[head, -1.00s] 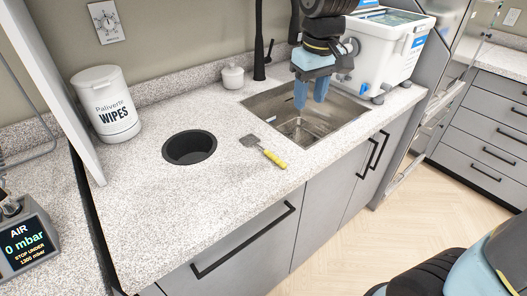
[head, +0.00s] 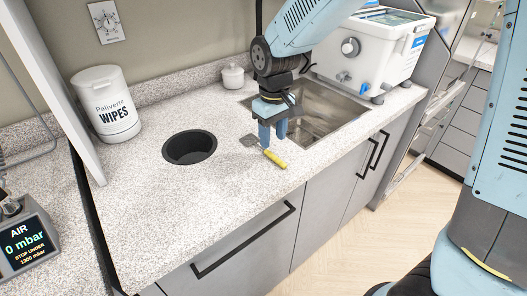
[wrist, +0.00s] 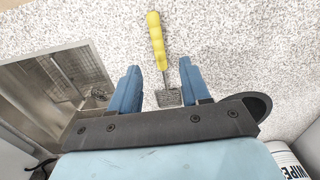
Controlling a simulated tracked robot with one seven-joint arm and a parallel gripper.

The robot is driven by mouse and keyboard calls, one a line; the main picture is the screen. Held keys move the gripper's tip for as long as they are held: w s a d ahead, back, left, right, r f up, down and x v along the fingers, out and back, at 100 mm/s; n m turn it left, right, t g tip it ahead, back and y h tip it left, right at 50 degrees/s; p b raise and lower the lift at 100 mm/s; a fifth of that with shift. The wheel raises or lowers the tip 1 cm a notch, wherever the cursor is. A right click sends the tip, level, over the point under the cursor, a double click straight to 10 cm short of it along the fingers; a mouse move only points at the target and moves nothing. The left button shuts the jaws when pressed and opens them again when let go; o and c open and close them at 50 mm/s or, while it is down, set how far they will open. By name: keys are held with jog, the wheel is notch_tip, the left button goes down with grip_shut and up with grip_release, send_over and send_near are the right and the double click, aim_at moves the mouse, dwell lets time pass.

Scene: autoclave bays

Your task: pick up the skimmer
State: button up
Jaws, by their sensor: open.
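The skimmer lies flat on the speckled counter, between the round black hole and the sink. Its yellow handle (head: 275,158) points toward the counter's front edge, and its grey mesh head (head: 250,140) lies toward the back. My gripper (head: 273,138) is open and empty, its blue fingers pointing down over the skimmer. In the wrist view the yellow handle (wrist: 156,38) lies beyond the fingertips, and the mesh head (wrist: 168,97) shows between the fingers of my gripper (wrist: 160,75). The fingers hide part of the skimmer's shaft in the head view. I cannot tell the exact height above the counter.
The sink (head: 318,118) is just right of my gripper. A round black hole (head: 190,148) is to the left. A wipes tub (head: 106,104), a small white jar (head: 233,77) and a white bath unit (head: 372,48) stand toward the back. The counter's front left is clear.

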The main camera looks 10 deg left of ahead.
aim_at(274, 156)
jog(key=shift+s+d+f, duration=0.1)
jog(key=shift+d+f, duration=0.05)
jog(key=shift+f, duration=1.3)
jog(key=shift+s+d+f, duration=0.1)
jog(key=shift+d+f, duration=0.05)
jog(key=shift+f, duration=1.25)
grip_shut()
